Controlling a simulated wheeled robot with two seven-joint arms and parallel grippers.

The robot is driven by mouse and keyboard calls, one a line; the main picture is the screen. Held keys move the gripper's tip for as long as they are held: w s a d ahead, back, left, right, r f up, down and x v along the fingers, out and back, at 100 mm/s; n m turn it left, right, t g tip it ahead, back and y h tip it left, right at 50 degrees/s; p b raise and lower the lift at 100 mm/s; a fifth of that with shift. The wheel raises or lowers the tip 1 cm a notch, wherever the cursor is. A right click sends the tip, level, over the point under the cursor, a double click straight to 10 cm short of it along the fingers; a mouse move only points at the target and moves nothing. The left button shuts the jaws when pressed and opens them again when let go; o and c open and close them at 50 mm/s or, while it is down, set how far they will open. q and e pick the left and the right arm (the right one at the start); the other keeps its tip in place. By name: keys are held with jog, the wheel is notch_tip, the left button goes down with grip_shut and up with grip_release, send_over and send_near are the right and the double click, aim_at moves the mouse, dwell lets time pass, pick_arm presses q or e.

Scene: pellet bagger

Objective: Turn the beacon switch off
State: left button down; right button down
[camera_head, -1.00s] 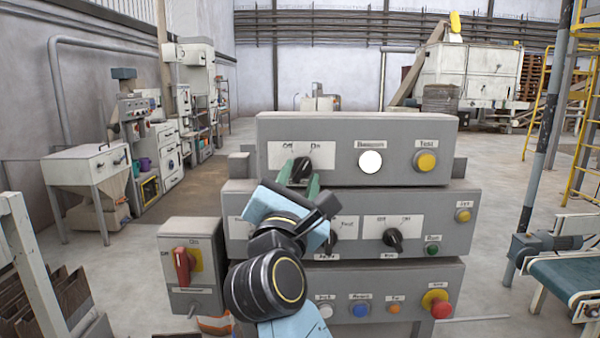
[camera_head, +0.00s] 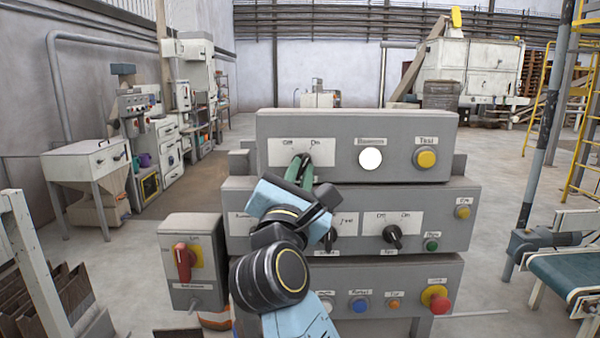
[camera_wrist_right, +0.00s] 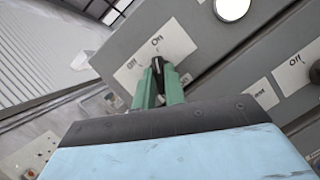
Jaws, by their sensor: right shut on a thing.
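The beacon switch (camera_head: 302,157) is a black knob on a white Off/On plate (camera_head: 326,151), on the top grey control box. My right gripper (camera_head: 299,169) reaches it from below, with its green fingers shut on the knob and partly hiding it. In the right wrist view the knob (camera_wrist_right: 158,67) sits between the fingertips (camera_wrist_right: 159,80), and its tip appears to point toward the On label. A round white lamp (camera_head: 370,159) beside the plate looks bright. My left gripper is not in view.
A yellow button (camera_head: 427,159) is right of the lamp. The middle box (camera_head: 462,235) carries more black knobs, and the lower box has buttons and a red mushroom button (camera_head: 441,306). A red-handled switch box (camera_head: 193,262) stands at the left.

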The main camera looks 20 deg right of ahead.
jog(key=n+y+p, duration=0.2)
jog(key=n+p, duration=0.3)
jog(key=p, duration=0.1)
jog(key=n+t+y+p, duration=0.1)
jog(key=n+y+p, duration=0.2)
jog(key=n+p, duration=0.2)
jog(key=n+t+y+p, duration=0.1)
jog(key=n+y+p, duration=0.1)
jog(key=n+p, duration=0.4)
jog(key=shift+s+d+r+y+p, duration=0.1)
jog(key=shift+d+y+p, duration=0.2)
jog(key=shift+y, duration=0.1)
jog(key=shift+n+y+p, duration=0.3)
jog(key=shift+n+p, duration=0.4)
jog(key=shift+p, duration=0.05)
jog(key=shift+f, duration=0.2)
jog(key=c, duration=1.5)
grip_release()
jog(key=shift+o, duration=0.2)
jog(key=shift+s, duration=0.1)
jog(key=d+b+v, duration=0.1)
jog(key=b+v, duration=0.3)
jog(key=v, duration=0.9)
jog(key=shift+a, duration=0.5)
